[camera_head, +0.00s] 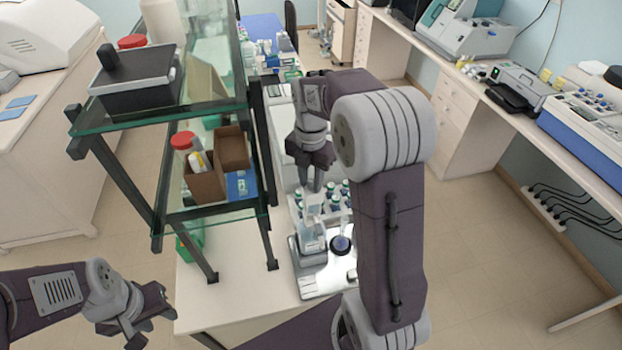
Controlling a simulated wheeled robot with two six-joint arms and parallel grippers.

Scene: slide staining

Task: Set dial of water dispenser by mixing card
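A small grey-and-white device (308,283) stands on the white bench, with a round dark blue knob (341,244) at its right. It may be the water dispenser with its dial, but I cannot read any marks. A clear, bluish upright container (313,228) with a pale label stands beside the knob. I cannot make out a mixing card. My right gripper (315,185) points down just above the container, left of and above the knob; its finger gap and any contact are unclear. My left gripper (150,322) is open and empty at lower left, away from the device.
A glass shelf rack (160,215) with dark posts stands left of the device, holding cardboard boxes (207,180) and a black scale (137,75). Several small bottles (340,190) stand behind the device. Another bench with instruments (590,120) runs along the right, beyond open floor.

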